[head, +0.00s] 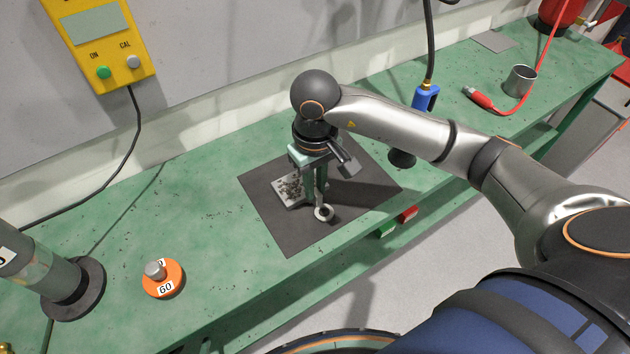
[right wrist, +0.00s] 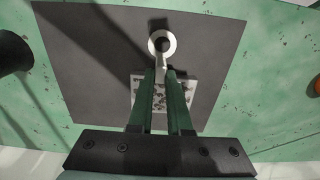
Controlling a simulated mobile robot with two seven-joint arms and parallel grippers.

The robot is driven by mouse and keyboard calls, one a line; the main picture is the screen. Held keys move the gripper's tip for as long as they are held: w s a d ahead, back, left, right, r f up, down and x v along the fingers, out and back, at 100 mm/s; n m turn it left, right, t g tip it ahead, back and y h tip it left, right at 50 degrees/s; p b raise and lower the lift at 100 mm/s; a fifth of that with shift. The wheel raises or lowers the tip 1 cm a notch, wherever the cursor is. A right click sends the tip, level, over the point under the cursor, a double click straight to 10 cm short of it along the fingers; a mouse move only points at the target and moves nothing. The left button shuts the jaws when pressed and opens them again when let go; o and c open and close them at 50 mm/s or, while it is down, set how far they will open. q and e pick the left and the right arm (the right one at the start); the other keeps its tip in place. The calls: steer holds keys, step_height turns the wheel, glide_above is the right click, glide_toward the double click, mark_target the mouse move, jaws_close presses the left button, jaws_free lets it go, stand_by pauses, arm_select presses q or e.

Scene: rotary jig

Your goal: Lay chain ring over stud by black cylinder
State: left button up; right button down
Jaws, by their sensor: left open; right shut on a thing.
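My right gripper (head: 321,200) is shut on a pale metal ring (head: 323,213), which I take to be the chain ring. The right wrist view shows this ring (right wrist: 162,42) just beyond my right fingertips (right wrist: 161,78), held by a short neck, with its hole open. It is over the dark mat (head: 265,195); I cannot tell if it touches it. No chain can be made out clearly. A black cylinder (head: 402,158) stands at the mat's right edge, partly behind my arm; it also shows in the right wrist view (right wrist: 14,52). I cannot make out a stud. My left gripper is not in view.
A pale plate with dark patches (head: 284,195) lies on the mat. An orange disc marked 60 (head: 171,284) and a grey cylinder on a dark flange (head: 80,292) are at left.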

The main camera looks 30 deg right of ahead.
steer(key=shift+f+b, duration=0.2)
steer(key=shift+b, duration=0.1)
steer(key=c, duration=0.9)
jaws_free()
steer(key=shift+r, duration=0.1)
steer(key=shift+o, duration=0.2)
